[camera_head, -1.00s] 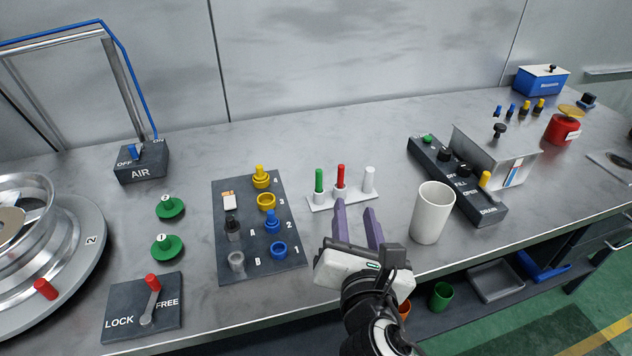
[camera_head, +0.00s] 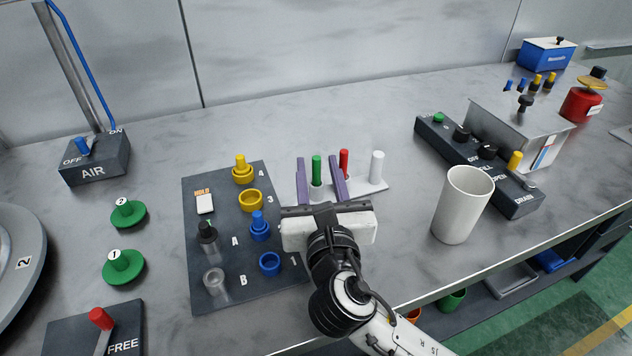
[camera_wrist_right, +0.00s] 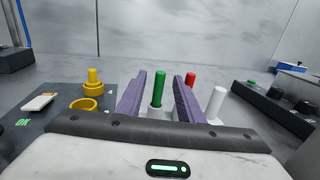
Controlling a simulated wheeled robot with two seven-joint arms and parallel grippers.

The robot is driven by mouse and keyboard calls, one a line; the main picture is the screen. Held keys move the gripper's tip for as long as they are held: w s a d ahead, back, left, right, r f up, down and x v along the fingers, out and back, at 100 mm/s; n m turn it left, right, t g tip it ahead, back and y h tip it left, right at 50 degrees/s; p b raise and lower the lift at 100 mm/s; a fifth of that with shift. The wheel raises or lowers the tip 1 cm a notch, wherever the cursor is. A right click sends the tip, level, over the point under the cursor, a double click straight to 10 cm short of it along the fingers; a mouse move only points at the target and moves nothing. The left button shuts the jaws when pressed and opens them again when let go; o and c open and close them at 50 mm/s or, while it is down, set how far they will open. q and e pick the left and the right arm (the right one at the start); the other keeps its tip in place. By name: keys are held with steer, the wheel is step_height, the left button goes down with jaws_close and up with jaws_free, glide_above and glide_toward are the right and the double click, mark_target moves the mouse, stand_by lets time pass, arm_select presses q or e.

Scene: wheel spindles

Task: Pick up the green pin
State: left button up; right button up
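The green pin (camera_head: 316,170) stands upright in the left socket of a small white holder (camera_head: 371,187). A red pin (camera_head: 344,162) and a white pin (camera_head: 377,167) stand to its right in the same holder. My right gripper (camera_head: 319,176) is open, its two purple fingers on either side of the green pin. In the right wrist view the green pin (camera_wrist_right: 158,90) shows between the fingers with a gap on both sides, and the red pin (camera_wrist_right: 190,79) is just beyond the right finger. My left gripper is not in view.
A dark panel (camera_head: 222,275) with yellow and blue parts lies just left of the gripper. A white cup (camera_head: 463,205) stands to the right, near a dark control box (camera_head: 478,166). Open bench lies behind the pins.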

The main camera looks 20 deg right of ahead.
steer(key=x, duration=0.4)
steer(key=r+x, duration=0.1)
steer(key=shift+w, duration=0.4)
steer(key=shift+c, duration=0.3)
jaws_close()
